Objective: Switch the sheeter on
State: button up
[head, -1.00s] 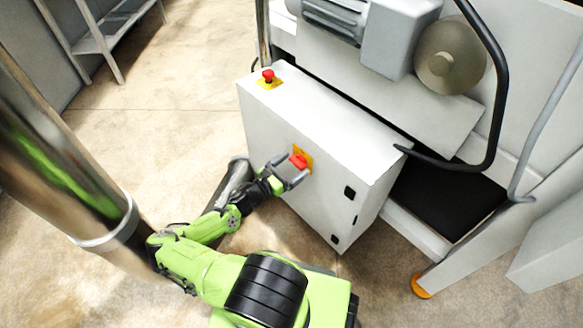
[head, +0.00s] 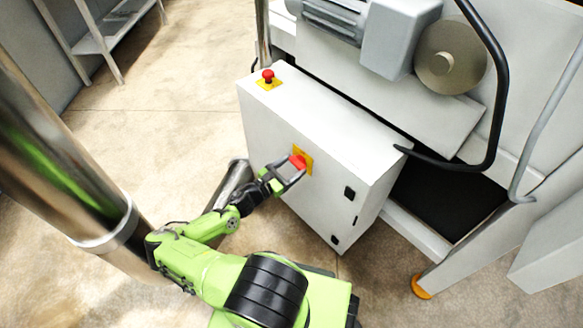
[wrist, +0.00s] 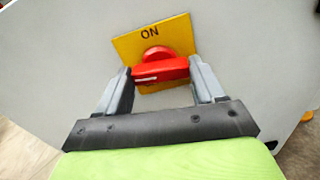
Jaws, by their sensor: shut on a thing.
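The sheeter's white control cabinet (head: 325,150) stands in the middle of the head view. On its front is a red rotary switch (head: 298,162) on a yellow plate (head: 307,157). In the wrist view the red switch (wrist: 160,69) lies with its handle roughly level across the picture, a white mark on its left part, and the plate (wrist: 180,36) reads "ON" above it. My gripper (head: 293,168) is at the switch, with its fingers (wrist: 162,78) shut on the two ends of the handle.
A red emergency button (head: 267,75) on a yellow base sits on top of the cabinet. The sheeter body with a grey roller disc (head: 449,56) and a black bent bar (head: 497,100) is at the right. A shelf rack (head: 105,35) stands far left.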

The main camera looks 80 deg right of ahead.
jog(key=m+b, duration=0.1)
jog(key=m, duration=0.3)
jog(key=shift+f, duration=0.15)
jog(key=m+b, duration=0.1)
jog(key=m, duration=0.3)
jog(key=m+b, duration=0.1)
jog(key=m, duration=0.3)
jog(key=shift+m+b, duration=0.6)
jog(key=shift+m, duration=1.6)
jog(key=o, duration=1)
jog(key=shift+o, duration=0.2)
jog(key=p+v, duration=0.2)
jog(key=v, duration=1.3)
jog(key=shift+w+a, duration=0.2)
jog(key=shift+a, duration=0.15)
